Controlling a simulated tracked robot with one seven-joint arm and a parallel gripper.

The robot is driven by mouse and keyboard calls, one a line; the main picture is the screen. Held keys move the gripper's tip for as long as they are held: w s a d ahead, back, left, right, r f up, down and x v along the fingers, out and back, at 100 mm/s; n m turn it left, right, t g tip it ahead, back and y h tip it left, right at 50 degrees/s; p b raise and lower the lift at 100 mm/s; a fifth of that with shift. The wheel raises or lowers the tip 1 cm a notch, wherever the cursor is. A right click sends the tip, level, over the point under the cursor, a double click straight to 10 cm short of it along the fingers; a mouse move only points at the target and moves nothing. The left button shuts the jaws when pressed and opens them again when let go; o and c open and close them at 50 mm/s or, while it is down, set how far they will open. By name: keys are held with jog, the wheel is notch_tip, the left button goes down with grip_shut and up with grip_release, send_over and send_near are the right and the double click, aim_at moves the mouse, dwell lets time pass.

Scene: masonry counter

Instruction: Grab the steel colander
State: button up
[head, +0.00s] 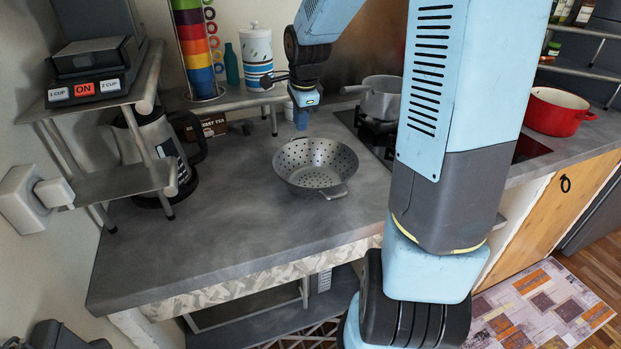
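The steel colander (316,166) sits upright on the grey counter (215,240), left of my arm. It is a round perforated bowl with a handle at its front right, and it looks empty. My gripper (271,80) is above and behind the colander, apart from it, near the white canister. Only a small dark part of it shows, pointing left, so I cannot see whether its fingers are open or shut.
Behind are stacked coloured cups (194,45), a white canister (256,55) and a teal bottle (231,65). A saucepan (382,100) and red pot (556,112) stand right. The counter's front is clear.

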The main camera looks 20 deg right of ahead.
jog(key=shift+x, duration=2.45)
jog(key=shift+s+a, duration=0.1)
jog(key=shift+a, duration=0.05)
jog(key=shift+c, duration=0.2)
grip_shut()
